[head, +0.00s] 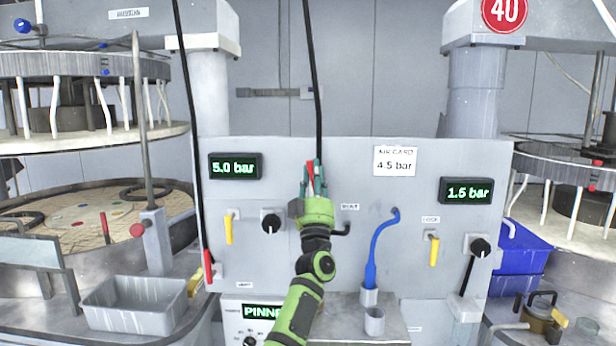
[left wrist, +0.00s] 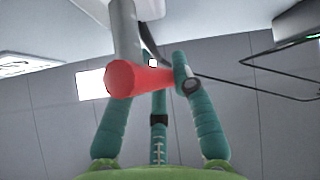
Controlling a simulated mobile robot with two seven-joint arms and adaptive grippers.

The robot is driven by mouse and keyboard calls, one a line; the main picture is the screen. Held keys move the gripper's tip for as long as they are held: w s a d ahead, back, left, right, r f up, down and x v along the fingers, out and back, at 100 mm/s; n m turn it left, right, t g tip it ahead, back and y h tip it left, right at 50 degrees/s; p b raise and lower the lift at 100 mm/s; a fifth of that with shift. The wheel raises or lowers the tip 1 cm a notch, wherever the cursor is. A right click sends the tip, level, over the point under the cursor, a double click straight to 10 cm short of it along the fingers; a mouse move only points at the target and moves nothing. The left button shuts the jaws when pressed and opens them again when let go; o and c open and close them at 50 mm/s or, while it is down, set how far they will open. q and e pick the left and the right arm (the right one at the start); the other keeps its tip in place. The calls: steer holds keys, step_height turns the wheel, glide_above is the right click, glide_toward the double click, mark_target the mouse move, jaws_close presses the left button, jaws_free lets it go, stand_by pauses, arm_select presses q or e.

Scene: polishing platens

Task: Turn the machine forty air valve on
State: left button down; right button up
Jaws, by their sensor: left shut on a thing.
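My left gripper (head: 313,174) is at the middle of the grey panel (head: 260,165), its teal fingers shut on a red handle (head: 310,186). In the left wrist view the red handle (left wrist: 135,80) lies across between the fingers, beside a grey pipe (left wrist: 125,30). The fingers and arm hide much of the handle and the valve body in the head view, so its setting is unclear. A round red sign reading 40 (head: 504,11) is at the top right. My right gripper is not in view.
A left display (head: 235,167) reads 5.0 bar, and a smaller display (head: 466,191) shows at the right. A white card (head: 395,161) reads 4.5 bar. Yellow levers (head: 229,229), black knobs (head: 270,223) and a blue hose (head: 376,250) flank my arm. A grey bin (head: 135,306) stands lower left.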

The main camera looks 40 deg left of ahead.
arm_select(q)
steer(key=shift+w+d+r+m+t+h, duration=0.15)
steer(key=shift+m+t+h, duration=0.35)
steer(key=shift+m+h, duration=0.6)
steer(key=shift+d+m+t+h, duration=0.2)
steer(key=shift+m+t+h, duration=0.3)
steer(key=shift+m+h, duration=0.55)
steer(key=shift+w+d+r+m+t+h, duration=0.15)
steer(key=shift+m+t+h, duration=0.35)
steer(key=shift+m+h, duration=0.55)
steer(key=shift+f+m, duration=0.1)
steer(key=shift+m, duration=0.4)
steer(key=c, duration=1.1)
jaws_free()
steer(key=shift+c, duration=0.2)
steer(key=shift+o, duration=0.6)
steer(key=shift+d+f, duration=0.1)
steer(key=v, duration=1.2)
steer(key=shift+w, duration=0.1)
